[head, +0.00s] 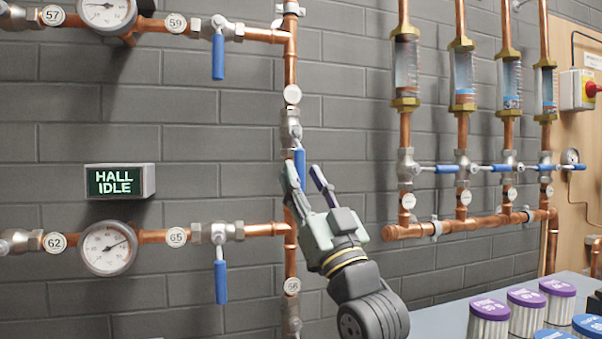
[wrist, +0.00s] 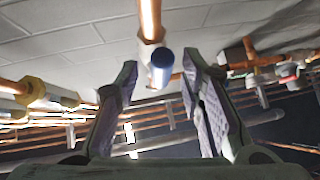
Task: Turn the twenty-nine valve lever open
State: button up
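A valve (head: 291,124) sits on the vertical copper pipe, and its blue lever (head: 299,165) hangs straight down along the pipe. The round tag above it is too blurred to read, and I see no readable twenty-nine. My gripper (head: 304,176) is at the lower end of this lever, fingers pointing up toward it. In the wrist view the lever's blue end (wrist: 162,62) shows between the two spread fingers, near the tips, with a gap on each side. The gripper is open and holds nothing. Its left finger overlaps the pipe in the head view.
Blue-levered valves tagged 59 (head: 218,48) and 65 (head: 220,262) are on the left pipes. A HALL IDLE sign (head: 119,181) and gauge (head: 107,248) are on the wall. Flow tubes with valves stand right. Capped jars (head: 489,316) stand on a bench at lower right.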

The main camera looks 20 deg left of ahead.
jog(key=v, duration=1)
